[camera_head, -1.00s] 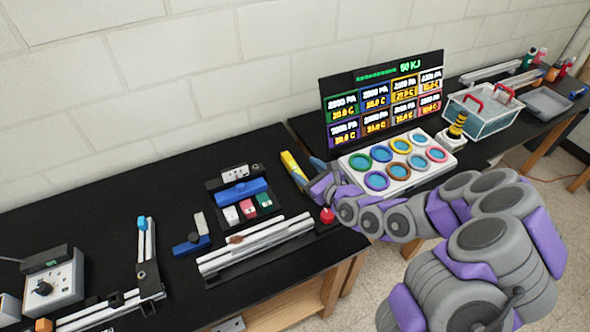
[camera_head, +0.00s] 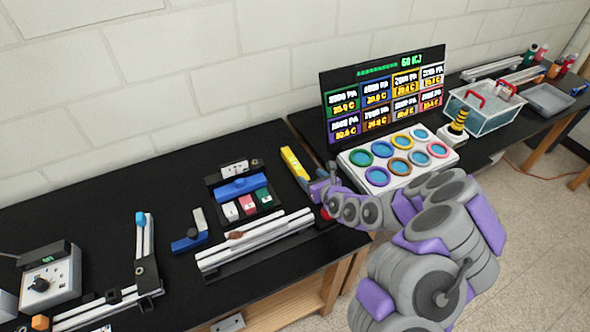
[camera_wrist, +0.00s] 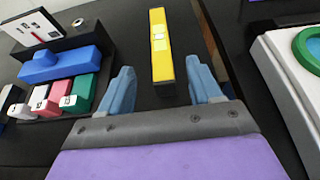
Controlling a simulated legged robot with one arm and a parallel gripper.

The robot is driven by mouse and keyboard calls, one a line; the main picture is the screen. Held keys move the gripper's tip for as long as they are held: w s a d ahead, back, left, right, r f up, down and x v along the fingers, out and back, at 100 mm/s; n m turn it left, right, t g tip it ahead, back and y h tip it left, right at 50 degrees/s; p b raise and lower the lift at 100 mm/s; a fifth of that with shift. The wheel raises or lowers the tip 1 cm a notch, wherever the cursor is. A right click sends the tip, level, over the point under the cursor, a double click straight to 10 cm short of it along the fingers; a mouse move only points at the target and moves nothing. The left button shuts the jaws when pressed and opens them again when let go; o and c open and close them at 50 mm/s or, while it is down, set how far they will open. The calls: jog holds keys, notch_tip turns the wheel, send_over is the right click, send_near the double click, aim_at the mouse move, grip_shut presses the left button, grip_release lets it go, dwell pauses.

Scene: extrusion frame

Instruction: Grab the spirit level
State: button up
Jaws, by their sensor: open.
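The spirit level is a yellow bar (camera_head: 294,163) lying on the black table near its right end, close to the gap before the second table. In the wrist view the yellow level (camera_wrist: 161,62) points away from me, with a pale vial window near its middle. My gripper (camera_wrist: 163,88) is open, with blue fingers on either side of the level's near end.
A rack with a blue block (camera_head: 240,187) and white, red and green blocks stands left of the level. White rails (camera_head: 255,243) lie in front of it. A panel with coloured rings (camera_head: 398,160) and a screen (camera_head: 385,95) stand on the right.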

aim_at(298, 167)
jog(key=b+x, duration=0.1)
jog(key=x, duration=0.4)
jog(key=shift+w+f, duration=0.1)
jog(key=shift+f, duration=0.05)
jog(key=b+x, duration=0.1)
jog(key=x, duration=0.2)
jog(key=shift+w+a+f+b, duration=0.15)
jog(key=shift+w+f+b, duration=0.1)
jog(key=shift+f+b, duration=0.15)
jog(key=shift+w+a+f, duration=0.1)
jog(key=shift+w+a, duration=0.3)
jog(key=shift+w, duration=0.1)
jog(key=c, duration=1.2)
